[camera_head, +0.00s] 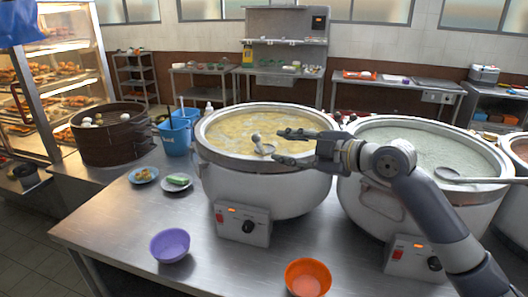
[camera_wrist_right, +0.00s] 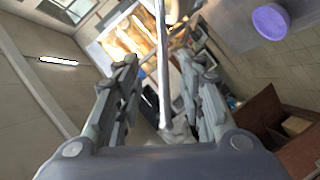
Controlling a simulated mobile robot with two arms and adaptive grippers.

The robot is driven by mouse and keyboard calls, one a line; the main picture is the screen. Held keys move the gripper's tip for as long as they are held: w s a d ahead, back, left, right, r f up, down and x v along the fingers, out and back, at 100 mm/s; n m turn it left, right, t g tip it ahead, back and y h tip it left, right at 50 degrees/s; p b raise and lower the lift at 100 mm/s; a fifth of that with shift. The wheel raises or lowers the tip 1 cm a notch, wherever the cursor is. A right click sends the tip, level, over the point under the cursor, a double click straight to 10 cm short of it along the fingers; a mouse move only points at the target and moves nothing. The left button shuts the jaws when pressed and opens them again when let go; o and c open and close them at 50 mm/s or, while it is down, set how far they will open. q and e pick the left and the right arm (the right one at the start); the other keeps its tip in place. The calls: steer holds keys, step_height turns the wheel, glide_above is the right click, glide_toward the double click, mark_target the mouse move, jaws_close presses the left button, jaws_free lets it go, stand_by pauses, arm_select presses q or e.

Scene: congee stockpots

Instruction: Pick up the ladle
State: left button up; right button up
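A metal ladle (camera_head: 265,149) shows at the left pot (camera_head: 262,185), over the pale yellow congee, just left of my right gripper's fingertips. How its handle runs is hard to tell in the head view. My right gripper (camera_head: 286,147) is over the same pot, its two fingers spread apart and pointing left. In the right wrist view a thin metal rod (camera_wrist_right: 162,60), likely the ladle's handle, runs down between the spread fingers of my right gripper (camera_wrist_right: 158,72), with gaps at both sides. A second ladle (camera_head: 450,174) lies across the right pot (camera_head: 365,195). My left gripper is not in view.
On the steel counter (camera_head: 120,225) stand a purple bowl (camera_head: 170,245), an orange bowl (camera_head: 307,278), two small plates with food, blue containers (camera_head: 175,137) and a dark steamer (camera_head: 112,135). The counter's left front is mostly clear.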

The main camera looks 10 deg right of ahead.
mark_target(260, 149)
steer(key=p+x, duration=0.1)
steer(key=x, duration=0.2)
steer(key=p+x, duration=0.1)
steer(key=x, duration=0.2)
steer(key=p+x, duration=0.1)
steer(key=x, duration=0.2)
steer(key=shift+w+d+f+p, duration=0.2)
steer(key=shift+f+p, duration=0.1)
steer(key=shift+p, duration=0.1)
steer(key=shift+w+a+f, duration=0.2)
steer(key=shift+w+a, duration=0.05)
steer(key=shift+a, duration=0.05)
steer(key=shift+d, duration=0.1)
steer(key=shift+c, duration=1.3)
jaws_close()
